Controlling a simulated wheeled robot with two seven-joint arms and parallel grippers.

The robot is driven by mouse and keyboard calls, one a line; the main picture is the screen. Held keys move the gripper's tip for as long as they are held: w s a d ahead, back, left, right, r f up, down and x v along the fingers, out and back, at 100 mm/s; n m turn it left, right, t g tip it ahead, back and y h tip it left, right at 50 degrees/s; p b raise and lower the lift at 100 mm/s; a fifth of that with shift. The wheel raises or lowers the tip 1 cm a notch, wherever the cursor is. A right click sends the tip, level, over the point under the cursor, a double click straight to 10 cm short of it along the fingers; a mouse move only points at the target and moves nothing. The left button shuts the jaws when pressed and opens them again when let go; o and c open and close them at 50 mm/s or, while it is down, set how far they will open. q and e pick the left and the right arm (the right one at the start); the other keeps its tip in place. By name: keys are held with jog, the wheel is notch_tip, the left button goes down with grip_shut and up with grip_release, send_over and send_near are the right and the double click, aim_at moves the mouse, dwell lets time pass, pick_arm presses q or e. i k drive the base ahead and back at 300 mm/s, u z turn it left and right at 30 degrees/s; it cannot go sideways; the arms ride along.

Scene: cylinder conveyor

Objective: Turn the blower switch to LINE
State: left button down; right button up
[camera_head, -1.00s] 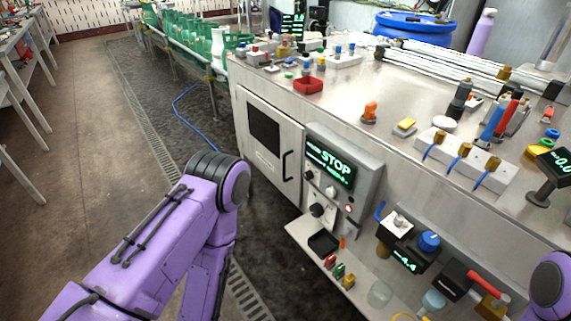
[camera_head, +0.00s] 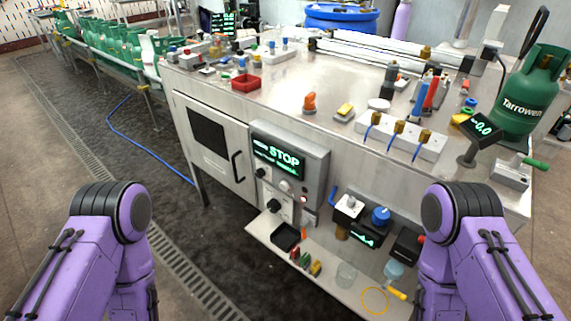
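A grey control box (camera_head: 318,165) with a green-lit display (camera_head: 277,156) reading STOP is fixed to the front of the steel bench. Below the display are a dark knob (camera_head: 261,172) and a pale round knob (camera_head: 285,186). A white plate under the box carries a black rotary knob (camera_head: 273,205). The labels are too small to read, so I cannot tell which knob is the blower switch or where it points. My two purple arms show at the lower left and lower right. Both grippers are out of view.
A green Tarrowen cylinder (camera_head: 526,98) stands on the bench's right end. Open floor lies left of the bench.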

aim_at(259, 173)
jog(key=z, duration=0.1)
jog(key=k, duration=1)
jog(key=u, duration=0.95)
jog(key=i, duration=0.9)
jog(key=z, duration=0.8)
jog(key=i, duration=0.6)
jog(key=z, duration=0.7)
